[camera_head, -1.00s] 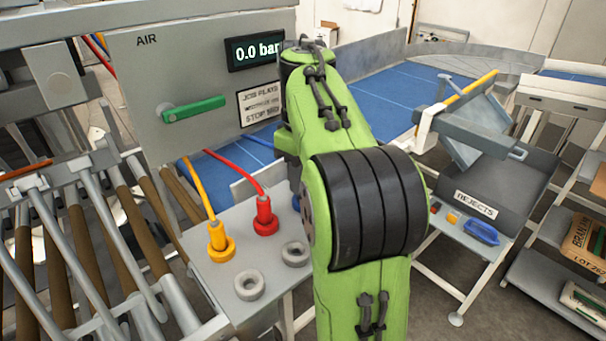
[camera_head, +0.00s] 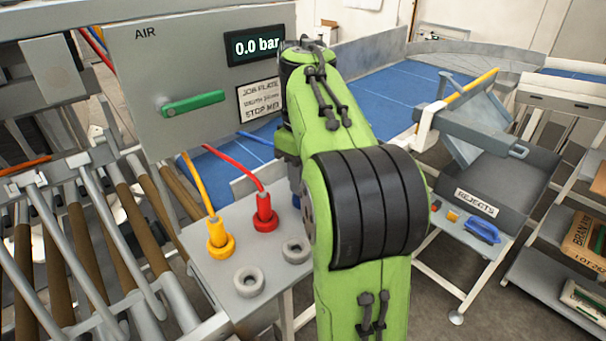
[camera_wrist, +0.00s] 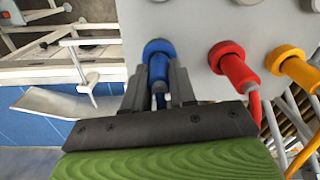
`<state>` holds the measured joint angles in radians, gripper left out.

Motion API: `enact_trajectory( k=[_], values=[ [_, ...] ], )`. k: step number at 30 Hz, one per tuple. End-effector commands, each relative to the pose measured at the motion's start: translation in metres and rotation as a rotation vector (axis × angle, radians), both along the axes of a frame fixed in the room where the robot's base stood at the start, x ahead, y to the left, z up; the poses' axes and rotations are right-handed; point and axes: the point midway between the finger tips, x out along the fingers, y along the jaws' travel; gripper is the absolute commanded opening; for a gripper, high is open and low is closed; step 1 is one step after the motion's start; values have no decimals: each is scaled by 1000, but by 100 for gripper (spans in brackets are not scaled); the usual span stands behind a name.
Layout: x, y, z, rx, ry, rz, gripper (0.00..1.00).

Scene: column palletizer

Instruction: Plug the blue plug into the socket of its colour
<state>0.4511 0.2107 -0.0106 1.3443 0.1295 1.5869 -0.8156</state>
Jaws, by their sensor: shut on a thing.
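The blue plug (camera_wrist: 158,68) is between the two fingers of my gripper (camera_wrist: 157,77) in the wrist view, and the gripper is shut on it. The plug's end meets the blue socket ring (camera_wrist: 158,46) on the grey panel. The plug looks in line with the ring, but I cannot tell how deep it sits. In the head view my green arm hides the gripper and most of the plug. Only a little blue (camera_head: 296,200) shows at the arm's left edge.
A red plug (camera_head: 265,217) and a yellow plug (camera_head: 219,240) stand in their sockets beside it, with hoses rising behind. Two grey rings (camera_head: 249,281) (camera_head: 296,250) on the panel are empty. The gauge (camera_head: 255,46) reads 0.0 bar. A rejects bin (camera_head: 490,185) stands at right.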

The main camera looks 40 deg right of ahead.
Motion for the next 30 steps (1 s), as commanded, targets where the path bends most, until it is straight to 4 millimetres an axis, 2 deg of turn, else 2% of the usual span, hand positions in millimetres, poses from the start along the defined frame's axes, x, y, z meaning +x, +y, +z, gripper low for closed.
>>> enact_trajectory(
  k=[11, 12, 17, 26, 30],
  values=[
    [0, 0, -2, 0, 0, 0, 0],
    [0, 0, -2, 0, 0, 0, 30],
    [0, 0, -2, 0, 0, 0, 55],
    [0, 0, 0, 0, 0, 0, 55],
    [1, 0, 24, -2, -4, -1, 55]
  ],
)
